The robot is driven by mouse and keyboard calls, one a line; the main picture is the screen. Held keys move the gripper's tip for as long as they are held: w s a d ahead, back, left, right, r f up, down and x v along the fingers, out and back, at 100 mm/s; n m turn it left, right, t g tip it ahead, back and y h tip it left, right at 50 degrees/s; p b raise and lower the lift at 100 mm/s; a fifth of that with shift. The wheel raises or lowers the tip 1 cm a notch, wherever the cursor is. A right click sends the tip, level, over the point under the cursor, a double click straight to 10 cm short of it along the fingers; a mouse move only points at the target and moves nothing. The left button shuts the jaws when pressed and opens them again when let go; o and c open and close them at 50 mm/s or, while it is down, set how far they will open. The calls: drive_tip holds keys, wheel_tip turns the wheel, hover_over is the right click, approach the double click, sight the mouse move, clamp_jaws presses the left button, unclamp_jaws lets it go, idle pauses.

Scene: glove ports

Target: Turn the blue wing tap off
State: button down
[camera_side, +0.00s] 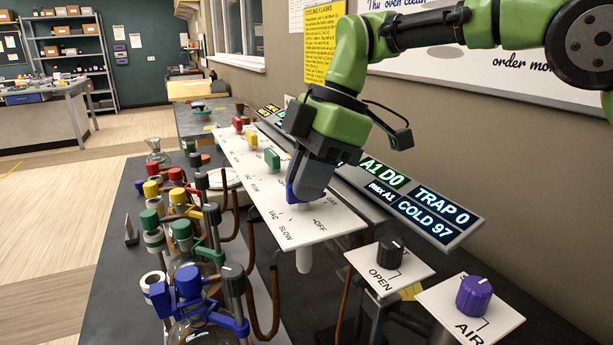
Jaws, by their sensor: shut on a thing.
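The blue wing tap (291,194) sits on the near end of the long white panel (262,205). Only its lower part shows, because my gripper (302,190) comes down over it from above. My gripper is shut on the blue tap. The panel around it carries the marks VAC, SLOW and OFF, with OFF to the right of the tap. The exact angle of the tap's wing is hidden by my fingers.
Green, yellow and red taps (272,158) stand farther along the panel. A tilted display (420,205) is behind it. A black knob (390,251) and purple knob (474,296) are at right. Glass flasks with coloured clamps (188,283) crowd the left front.

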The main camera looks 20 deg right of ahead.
drive_tip(key=shift+m, duration=0.3)
drive_tip(key=m, duration=0.2)
drive_tip(key=m+t, duration=0.1)
drive_tip(key=shift+s+m+t+h, duration=0.1)
drive_tip(key=shift+m+t+h, duration=0.2)
drive_tip(key=shift+m, duration=0.1)
drive_tip(key=m, duration=0.2)
drive_tip(key=m+t, duration=0.1)
drive_tip(key=m, duration=0.1)
drive_tip(key=shift+a+m+t+h, duration=0.1)
drive_tip(key=shift+m+t+h, duration=0.2)
drive_tip(key=shift+h, duration=0.1)
drive_tip(key=m, duration=0.2)
drive_tip(key=m+h, duration=0.1)
drive_tip(key=m, duration=0.1)
drive_tip(key=shift+a+t+h, duration=0.1)
drive_tip(key=shift+t+h, duration=0.2)
drive_tip(key=shift+t, duration=0.1)
drive_tip(key=shift+m+h, duration=0.7)
drive_tip(key=shift+m, duration=1.4)
drive_tip(key=shift+s, duration=0.1)
drive_tip(key=c, duration=1.1)
unclamp_jaws()
drive_tip(key=shift+c, duration=0.2)
